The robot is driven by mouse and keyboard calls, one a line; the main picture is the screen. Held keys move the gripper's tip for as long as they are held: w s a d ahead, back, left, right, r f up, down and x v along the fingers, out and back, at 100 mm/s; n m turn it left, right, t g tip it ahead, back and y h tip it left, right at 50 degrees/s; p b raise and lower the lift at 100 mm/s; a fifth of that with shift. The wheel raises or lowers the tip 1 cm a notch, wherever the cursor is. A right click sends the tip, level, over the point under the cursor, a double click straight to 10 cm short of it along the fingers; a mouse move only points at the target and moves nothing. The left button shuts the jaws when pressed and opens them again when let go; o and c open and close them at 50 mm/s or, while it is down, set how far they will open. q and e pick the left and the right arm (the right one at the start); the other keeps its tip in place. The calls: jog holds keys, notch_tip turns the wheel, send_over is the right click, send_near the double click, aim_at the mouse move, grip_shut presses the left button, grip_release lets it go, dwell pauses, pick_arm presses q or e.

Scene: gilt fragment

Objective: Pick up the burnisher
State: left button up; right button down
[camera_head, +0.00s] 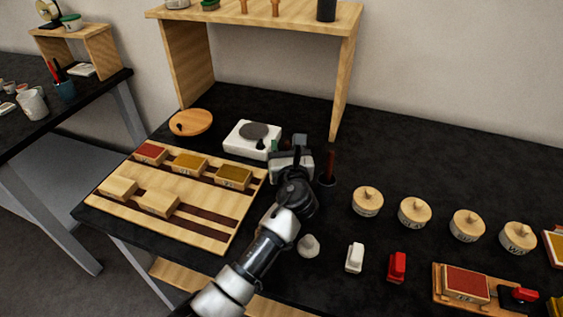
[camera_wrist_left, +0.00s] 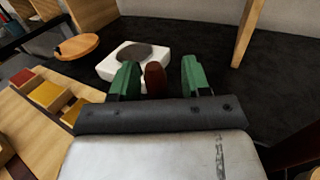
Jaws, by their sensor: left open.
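My left gripper (camera_head: 268,144) reaches over the black table beside a white block with a grey disc (camera_head: 240,140). In the left wrist view its two green fingers (camera_wrist_left: 156,80) are apart. A rounded dark brown piece (camera_wrist_left: 155,78), perhaps the burnisher's handle, shows between them with gaps on both sides. The wrist housing hides its lower part, and the head view does not show it clearly. My right gripper is not in view.
A wooden tray (camera_head: 205,232) with several small blocks lies left of the arm. A round wooden lid (camera_head: 191,122) is behind it. Several round wooden pots (camera_head: 415,212) stand to the right. A wooden shelf (camera_head: 345,75) rises behind. Table behind the pots is clear.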

pick_arm(q)
jog(key=shift+s, duration=0.2)
jog(key=shift+c, duration=1.6)
jog(key=shift+w, duration=0.1)
jog(key=c, duration=0.4)
grip_shut()
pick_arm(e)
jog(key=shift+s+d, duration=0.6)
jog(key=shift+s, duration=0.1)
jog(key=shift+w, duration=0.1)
